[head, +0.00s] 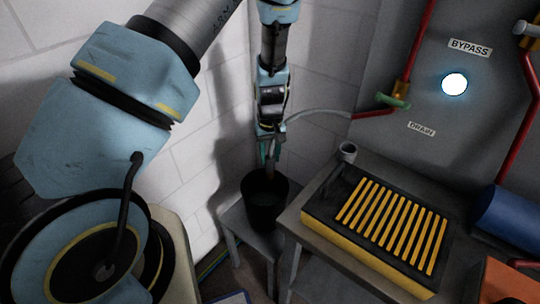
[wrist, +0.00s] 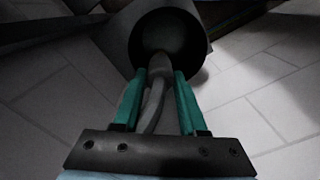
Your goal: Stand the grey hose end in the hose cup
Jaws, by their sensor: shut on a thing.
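My gripper (head: 268,152) hangs over a dark bucket (head: 265,212), with its teal fingers shut on the grey hose (head: 322,112). The hose runs from the drain valve on the right wall panel to my gripper. In the wrist view the hose (wrist: 155,100) passes between the fingers (wrist: 157,80) and points toward the open mouth of the bucket (wrist: 200,38). I cannot tell whether its tip is inside the bucket. The hose cup (head: 348,152), small and grey, stands upright at the back left corner of the bench, right of my gripper.
The bucket stands on a low grey stool (head: 233,219). The bench (head: 318,184) beside it carries a yellow-slatted tray (head: 328,232). A green-handled drain valve (head: 394,100), red pipes and a blue cylinder (head: 508,215) are at right. A white block wall is close behind my gripper.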

